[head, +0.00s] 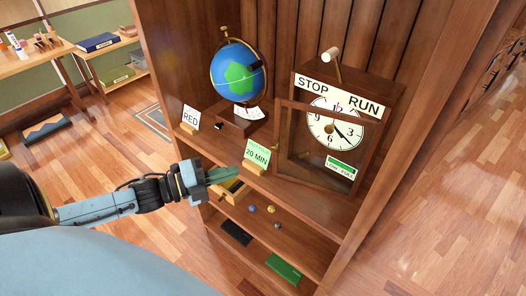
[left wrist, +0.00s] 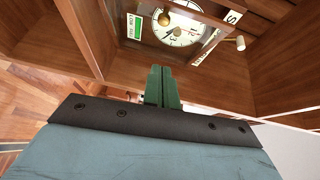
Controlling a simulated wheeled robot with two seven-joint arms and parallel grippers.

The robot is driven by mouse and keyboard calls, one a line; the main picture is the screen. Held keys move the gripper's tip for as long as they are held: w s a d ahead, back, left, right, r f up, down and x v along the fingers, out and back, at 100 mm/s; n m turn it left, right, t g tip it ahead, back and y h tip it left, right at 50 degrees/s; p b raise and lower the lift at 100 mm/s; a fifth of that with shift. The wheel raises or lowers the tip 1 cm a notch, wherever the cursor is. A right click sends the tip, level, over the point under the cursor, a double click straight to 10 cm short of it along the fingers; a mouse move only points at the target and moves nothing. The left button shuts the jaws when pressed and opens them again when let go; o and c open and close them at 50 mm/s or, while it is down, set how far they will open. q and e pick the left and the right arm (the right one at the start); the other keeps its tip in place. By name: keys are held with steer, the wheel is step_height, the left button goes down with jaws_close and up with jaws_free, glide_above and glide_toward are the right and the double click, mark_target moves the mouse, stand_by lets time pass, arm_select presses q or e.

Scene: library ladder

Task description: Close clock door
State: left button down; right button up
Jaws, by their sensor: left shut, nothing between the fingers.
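The clock (head: 371,95) stands in a brown wooden case on the shelf, with a white dial and a STOP / RUN plate. Its framed glass clock door (head: 279,128) shows in front of the dial and extends left of the case; it looks ajar, though the exact angle is hard to tell. A small brass knob (head: 275,146) is on its left edge. The dial (left wrist: 181,30) also shows at the top of the left wrist view. My left gripper (head: 222,174) is shut and empty, left of and apart from the door; its green fingers (left wrist: 162,88) touch together. My right gripper is out of view.
A globe (head: 238,72) stands left of the clock. A RED card (head: 190,118) and a 20 MIN card (head: 257,156) stand near the shelf's front edge, the latter between my gripper and the door. A small drawer (head: 231,192) sticks out below.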

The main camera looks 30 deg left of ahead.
arm_select(q)
steer(key=w+d, duration=0.3)
steer(key=w, duration=0.7)
steer(key=shift+w+d+f, duration=0.25)
steer(key=shift+w+f, duration=0.05)
steer(key=shift+w, duration=0.05)
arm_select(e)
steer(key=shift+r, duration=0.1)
